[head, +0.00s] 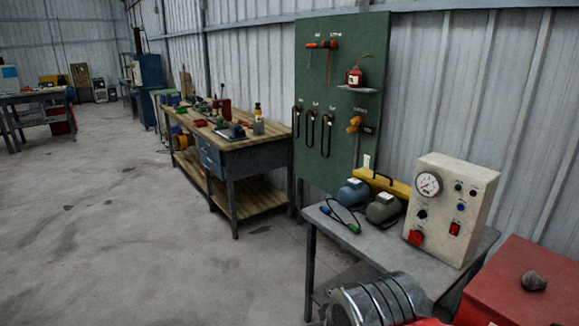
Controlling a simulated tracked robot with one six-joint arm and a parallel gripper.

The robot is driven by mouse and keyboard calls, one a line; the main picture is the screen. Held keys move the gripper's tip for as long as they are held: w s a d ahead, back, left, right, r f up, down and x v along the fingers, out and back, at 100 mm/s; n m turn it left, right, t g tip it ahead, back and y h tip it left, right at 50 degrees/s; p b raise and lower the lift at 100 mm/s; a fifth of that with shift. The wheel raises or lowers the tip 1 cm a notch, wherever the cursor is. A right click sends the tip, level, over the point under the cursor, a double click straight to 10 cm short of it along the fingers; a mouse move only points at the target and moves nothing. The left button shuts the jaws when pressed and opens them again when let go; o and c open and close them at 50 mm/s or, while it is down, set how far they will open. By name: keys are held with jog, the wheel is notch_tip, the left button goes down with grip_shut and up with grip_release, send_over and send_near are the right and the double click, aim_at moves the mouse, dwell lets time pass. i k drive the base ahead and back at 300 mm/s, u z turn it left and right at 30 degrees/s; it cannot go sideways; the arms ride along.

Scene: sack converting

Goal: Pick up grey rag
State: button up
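A grey table (385,243) left of the red box bears a control box (452,208) with a gauge and two motors. A ridged silver cylinder (375,302) is at the bottom edge. A wooden workbench (240,148) stands farther back; the floor (110,230) at left is clear.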

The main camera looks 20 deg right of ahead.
aim_at(531, 280)
jog(key=z, duration=0.35)
jog(key=i, duration=0.65)
jog(key=z, duration=0.95)
jog(key=i, duration=0.7)
jog(key=z, duration=0.5)
